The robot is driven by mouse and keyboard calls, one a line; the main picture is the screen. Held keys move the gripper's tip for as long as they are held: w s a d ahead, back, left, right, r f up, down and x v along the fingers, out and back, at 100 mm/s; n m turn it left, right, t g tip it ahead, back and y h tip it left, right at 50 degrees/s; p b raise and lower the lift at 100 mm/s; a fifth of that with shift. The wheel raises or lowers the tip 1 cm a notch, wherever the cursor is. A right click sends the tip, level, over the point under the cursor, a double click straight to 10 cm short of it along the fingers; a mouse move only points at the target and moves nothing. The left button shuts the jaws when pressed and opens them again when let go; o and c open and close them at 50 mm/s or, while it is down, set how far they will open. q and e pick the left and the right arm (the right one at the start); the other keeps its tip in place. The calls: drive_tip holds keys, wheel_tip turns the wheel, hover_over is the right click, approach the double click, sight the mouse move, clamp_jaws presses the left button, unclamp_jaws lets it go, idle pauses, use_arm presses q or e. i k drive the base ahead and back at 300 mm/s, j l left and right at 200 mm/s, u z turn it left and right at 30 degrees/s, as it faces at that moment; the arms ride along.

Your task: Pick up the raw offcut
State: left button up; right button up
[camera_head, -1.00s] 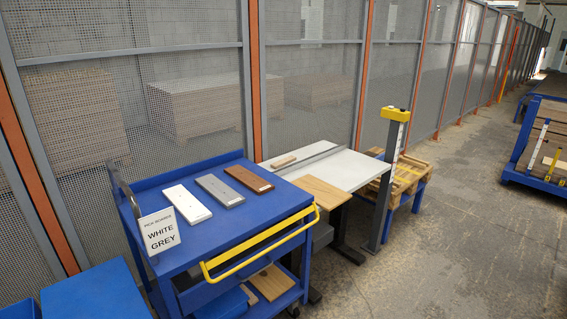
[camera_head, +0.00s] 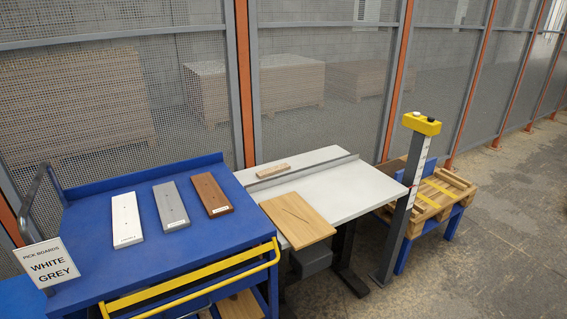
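A small bare-wood block (camera_head: 273,171) lies at the back of the white-topped table (camera_head: 365,192), behind a grey rail. A larger flat light-wood board (camera_head: 298,218) with thin dark lines lies at the table's front left, its corner at the front edge. Neither carries a readable label, so I cannot tell for certain which is the raw offcut. Neither of my grippers is in view.
A blue cart (camera_head: 95,207) at left carries a white board (camera_head: 126,220), a grey board (camera_head: 171,206) and a brown board (camera_head: 212,195). A sign (camera_head: 47,265) reads "PICK BOARDS WHITE GREY". A yellow-topped post (camera_head: 421,124) stands before a pallet (camera_head: 440,190).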

sight(264, 174)
drive_tip(key=i+l, duration=0.15)
drive_tip(key=l, duration=0.25)
drive_tip(key=i+l+u, duration=0.15)
drive_tip(key=l, duration=0.25)
drive_tip(key=i+l, duration=0.2)
drive_tip(key=l, duration=0.2)
drive_tip(key=i+l+u, duration=0.1)
drive_tip(key=l, duration=0.3)
drive_tip(key=i+l+u, duration=0.1)
drive_tip(key=l, duration=0.35)
drive_tip(key=i+l, duration=0.2)
drive_tip(key=l, duration=0.2)
drive_tip(key=u, duration=0.05)
